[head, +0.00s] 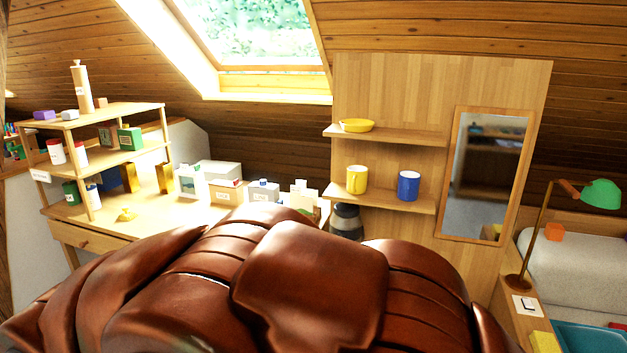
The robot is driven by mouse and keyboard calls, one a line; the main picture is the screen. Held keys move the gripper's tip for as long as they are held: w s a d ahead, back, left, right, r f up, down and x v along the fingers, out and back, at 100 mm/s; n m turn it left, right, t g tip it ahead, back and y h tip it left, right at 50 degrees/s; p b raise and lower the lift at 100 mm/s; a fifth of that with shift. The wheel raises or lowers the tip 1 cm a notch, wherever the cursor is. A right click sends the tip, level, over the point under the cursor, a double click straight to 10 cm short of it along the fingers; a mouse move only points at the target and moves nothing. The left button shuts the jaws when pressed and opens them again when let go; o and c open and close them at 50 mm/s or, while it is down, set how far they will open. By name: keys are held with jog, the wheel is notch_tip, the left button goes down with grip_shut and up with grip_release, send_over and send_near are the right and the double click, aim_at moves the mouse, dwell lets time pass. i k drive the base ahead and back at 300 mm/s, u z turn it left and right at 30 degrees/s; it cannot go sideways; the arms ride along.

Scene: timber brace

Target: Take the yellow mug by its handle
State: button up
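The yellow mug (357,180) stands upright on the lower wall shelf (385,201), towards its left part. I cannot make out its handle clearly at this size. A blue mug (409,187) stands on the same shelf to its right, with a gap between them. My gripper is not in view, so I cannot see its place or whether it is open.
Large brown leather padded furniture (310,280) fills the foreground. An upper shelf (400,136) with a yellow bowl (357,125) hangs above the mugs. A mirror (490,170) is to their right. A cluttered desk (145,222) is left; a green lamp (601,194) is right.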

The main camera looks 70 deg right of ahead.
aim_at(357, 174)
jog(key=z, duration=0.55)
jog(key=i, duration=1.05)
jog(key=z, duration=1.45)
jog(key=i, duration=0.5)
jog(key=z, duration=0.4)
